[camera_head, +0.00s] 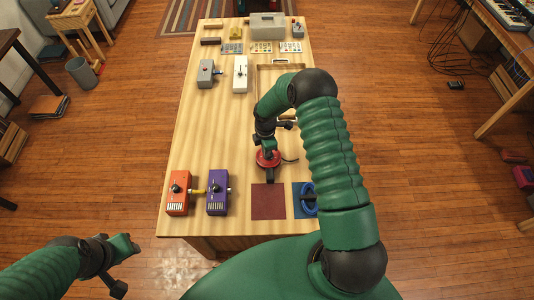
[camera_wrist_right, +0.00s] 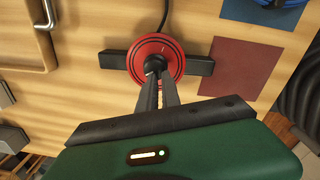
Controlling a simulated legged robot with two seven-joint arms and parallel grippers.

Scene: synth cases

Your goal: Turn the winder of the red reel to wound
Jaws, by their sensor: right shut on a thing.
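The red reel (camera_head: 264,161) sits on the table near its middle front. In the right wrist view the red reel (camera_wrist_right: 143,56) is a ringed disc on a black bar (camera_wrist_right: 200,66), with a black cable leading off its far side. My right gripper (camera_wrist_right: 158,84) reaches over the near edge of the reel, its fingers close together and shut on the winder. The winder is mostly hidden by the fingers, so its angle is hard to tell. In the head view my right gripper (camera_head: 267,149) is above the reel. My left gripper (camera_head: 125,266) is off the table, fingers spread and empty.
A maroon mat (camera_head: 268,203) lies just in front of the reel. A blue ring (camera_head: 309,205) lies on a blue mat to the right. Orange (camera_head: 178,205) and purple (camera_head: 217,205) boxes stand front left. Grey and white boxes stand farther back, beside a wooden tray (camera_wrist_right: 28,65).

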